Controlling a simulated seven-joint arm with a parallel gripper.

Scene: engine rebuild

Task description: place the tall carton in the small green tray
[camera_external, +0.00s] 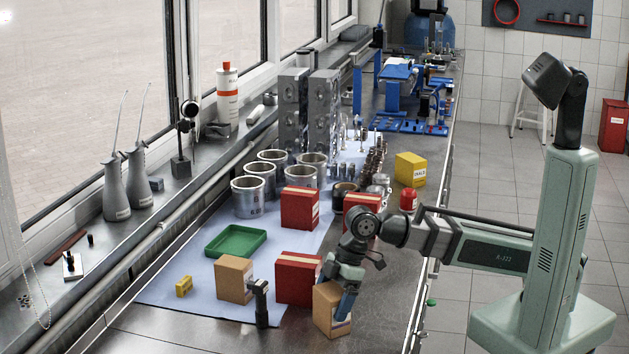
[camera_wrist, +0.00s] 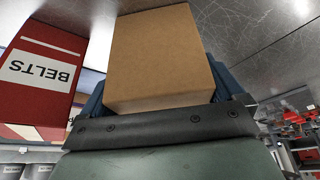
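A tall brown carton (camera_external: 327,314) is at the front of the bench, at the right edge of the blue mat. It fills the middle of the wrist view (camera_wrist: 160,60). My gripper (camera_external: 345,300) reaches down over it, with blue fingers against opposite sides, shut on it. In the external view the fingers hide part of the carton, and I cannot tell whether its base touches the bench. The small green tray (camera_external: 235,242) lies empty on the blue mat, to the left of and behind my gripper.
A red box (camera_external: 297,279), labelled BELTS in the wrist view (camera_wrist: 40,70), stands close beside the held carton. Another brown carton (camera_external: 234,279) and a dark upright tool (camera_external: 261,303) stand between it and the tray. Metal cylinders (camera_external: 248,197) and more red boxes (camera_external: 299,208) stand behind.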

